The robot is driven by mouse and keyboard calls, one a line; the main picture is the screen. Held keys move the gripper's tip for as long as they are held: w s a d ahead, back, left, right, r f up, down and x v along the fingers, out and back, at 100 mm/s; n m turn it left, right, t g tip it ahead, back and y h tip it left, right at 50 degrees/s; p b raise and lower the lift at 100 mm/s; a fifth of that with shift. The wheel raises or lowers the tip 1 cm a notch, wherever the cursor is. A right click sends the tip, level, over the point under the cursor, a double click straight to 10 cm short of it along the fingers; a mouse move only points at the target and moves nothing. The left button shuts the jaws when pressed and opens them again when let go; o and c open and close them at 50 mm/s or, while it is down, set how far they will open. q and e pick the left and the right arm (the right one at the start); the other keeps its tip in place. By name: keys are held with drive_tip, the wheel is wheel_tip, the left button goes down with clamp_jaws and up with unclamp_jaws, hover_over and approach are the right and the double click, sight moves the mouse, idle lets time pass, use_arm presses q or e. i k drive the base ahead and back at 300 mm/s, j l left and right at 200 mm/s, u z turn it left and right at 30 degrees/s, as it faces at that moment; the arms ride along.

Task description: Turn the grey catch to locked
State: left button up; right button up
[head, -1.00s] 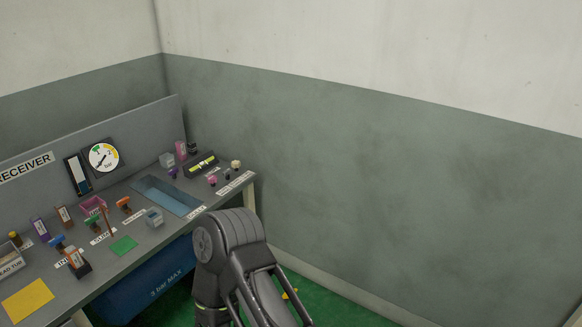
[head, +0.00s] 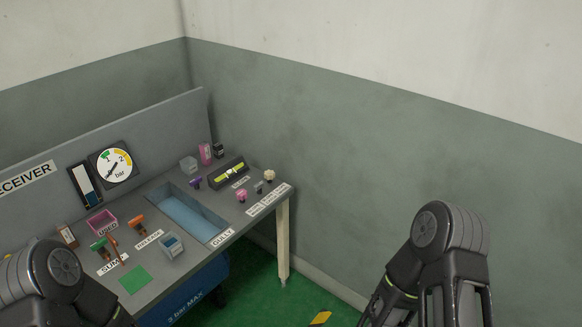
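A small grey piece (head: 258,187) stands near the right end of the bench, between a pink knob (head: 241,195) and a cream knob (head: 269,175). It may be the grey catch, but it is too small to tell which way it is turned. A white label (head: 268,201) lies in front of it, its text unreadable. Links of both my arms show low in the view, at the left and right, but neither gripper's fingers are in view.
The grey bench (head: 152,262) holds a sunken blue basin (head: 188,214), a green pad (head: 134,280), a pink tray (head: 101,222) and several knobs. A gauge (head: 113,164) is on the back panel. A blue tank (head: 186,304) is under the bench.

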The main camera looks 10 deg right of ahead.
sight(257, 187)
drive_tip(key=i+z, duration=0.1)
drive_tip(key=i, duration=0.65)
drive_tip(key=j, duration=0.35)
drive_tip(key=i+j+z, duration=0.15)
drive_tip(key=j+z, duration=0.15)
drive_tip(key=z, duration=1.2)
